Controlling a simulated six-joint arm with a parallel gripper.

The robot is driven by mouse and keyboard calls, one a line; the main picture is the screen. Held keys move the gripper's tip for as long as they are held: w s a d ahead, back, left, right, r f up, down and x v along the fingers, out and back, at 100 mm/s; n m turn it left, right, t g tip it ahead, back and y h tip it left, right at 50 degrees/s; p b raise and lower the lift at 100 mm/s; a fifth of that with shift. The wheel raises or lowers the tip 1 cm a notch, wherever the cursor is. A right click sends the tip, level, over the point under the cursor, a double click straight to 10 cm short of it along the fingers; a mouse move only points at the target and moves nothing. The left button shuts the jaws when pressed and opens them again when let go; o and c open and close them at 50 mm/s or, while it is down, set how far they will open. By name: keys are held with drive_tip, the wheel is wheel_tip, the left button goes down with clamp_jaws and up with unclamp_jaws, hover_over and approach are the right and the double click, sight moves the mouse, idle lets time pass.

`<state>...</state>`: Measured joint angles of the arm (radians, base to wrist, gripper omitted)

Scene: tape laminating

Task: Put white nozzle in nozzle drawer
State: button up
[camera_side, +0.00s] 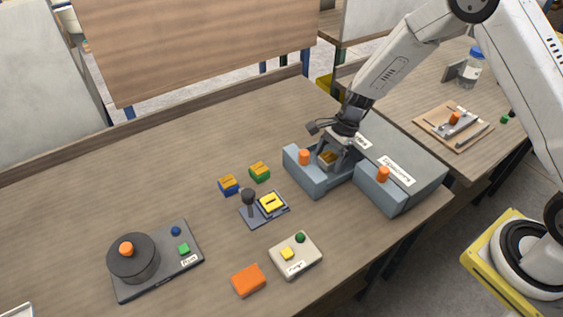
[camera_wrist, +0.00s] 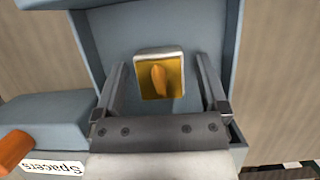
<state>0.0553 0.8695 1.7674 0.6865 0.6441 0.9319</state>
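The white nozzle, a small white-rimmed square block with a yellow-orange top and ridge (camera_wrist: 146,88), lies inside the open left drawer (camera_side: 313,185) of the grey cabinet. It shows in the side view (camera_side: 327,157) as a small yellowish patch, partly hidden by my gripper. My gripper (camera_side: 334,158) reaches down into this drawer. In the wrist view its fingers (camera_wrist: 161,64) stand apart on either side of the nozzle, with a visible gap on each side. The drawer's label is mostly hidden behind my gripper.
Orange knobs (camera_side: 303,157) stand on the drawers. Blue and green blocks (camera_side: 259,172), a lever fixture (camera_side: 264,211), a white button box (camera_side: 296,256) and an orange block (camera_side: 248,281) lie left.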

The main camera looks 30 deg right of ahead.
drive_tip(key=shift+r, duration=0.1)
drive_tip(key=v, duration=0.7)
drive_tip(key=shift+d+r, duration=0.25)
drive_tip(key=shift+r, duration=0.05)
idle(0.6)
drive_tip(key=s+r+n+h, duration=0.1)
drive_tip(key=s+n, duration=0.2)
drive_tip(key=s+r+n+h, duration=0.1)
drive_tip(key=s+r+n, duration=0.1)
drive_tip(key=n, duration=0.1)
drive_tip(key=s+r+n+t, duration=0.1)
drive_tip(key=s+n, duration=0.2)
drive_tip(key=shift+s+d+r+h, duration=0.3)
drive_tip(key=shift+d+r+h, duration=0.05)
drive_tip(key=shift+h, duration=0.05)
drive_tip(key=s+r+n+t+h, duration=0.1)
drive_tip(key=s+r+n, duration=0.1)
drive_tip(key=s+n, duration=0.6)
drive_tip(key=shift+s+d+n+t+h, duration=0.2)
drive_tip(key=shift+d+n+t+h, duration=0.1)
drive_tip(key=shift+n, duration=0.2)
